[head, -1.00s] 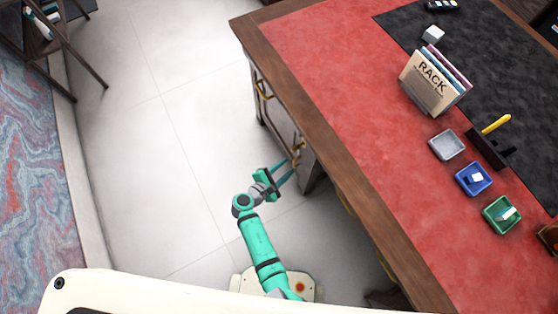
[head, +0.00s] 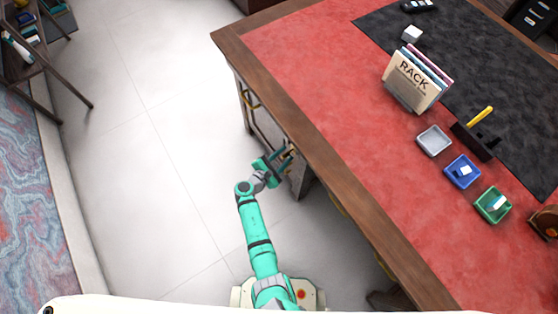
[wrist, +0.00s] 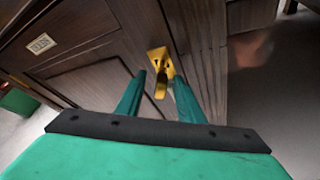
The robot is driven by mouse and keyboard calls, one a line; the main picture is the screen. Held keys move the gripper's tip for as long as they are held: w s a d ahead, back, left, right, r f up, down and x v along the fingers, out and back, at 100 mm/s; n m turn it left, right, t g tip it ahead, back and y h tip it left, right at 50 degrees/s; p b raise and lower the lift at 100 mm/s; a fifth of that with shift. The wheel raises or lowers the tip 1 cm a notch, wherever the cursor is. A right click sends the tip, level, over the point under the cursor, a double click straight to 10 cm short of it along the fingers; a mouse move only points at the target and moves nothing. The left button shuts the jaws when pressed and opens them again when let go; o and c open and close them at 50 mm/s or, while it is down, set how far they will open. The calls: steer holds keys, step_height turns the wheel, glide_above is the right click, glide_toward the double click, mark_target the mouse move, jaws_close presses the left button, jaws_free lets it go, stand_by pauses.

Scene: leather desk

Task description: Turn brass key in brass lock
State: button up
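A brass lock plate (wrist: 157,57) is set in the dark wooden cabinet front of the desk. A brass key (wrist: 161,86) hangs from it, pointing down toward the camera. My gripper (wrist: 160,79) is open, with one green finger to each side of the key and a gap visible on both sides. In the head view my gripper (head: 285,159) is low, close against the side of the desk; the lock and key cannot be made out there behind the fingers.
The desk top (head: 310,90) overhangs beside my arm. A label plate (wrist: 41,43) is on the cabinet at the left. On the desk stand a book rack (head: 410,83) and small grey, blue and green trays (head: 434,141). The floor (head: 150,170) left of my arm is clear.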

steer(key=shift+w+d+f, duration=0.2)
steer(key=shift+w+d, duration=0.2)
steer(key=shift+d, duration=0.05)
jaws_close()
steer(key=shift+r+n+g, duration=0.1)
steer(key=shift+n+g, duration=0.5)
steer(key=shift+n, duration=0.3)
steer(key=shift+n+g+h, duration=0.6)
steer(key=shift+n+g, duration=0.2)
steer(key=shift+n, duration=0.2)
jaws_free()
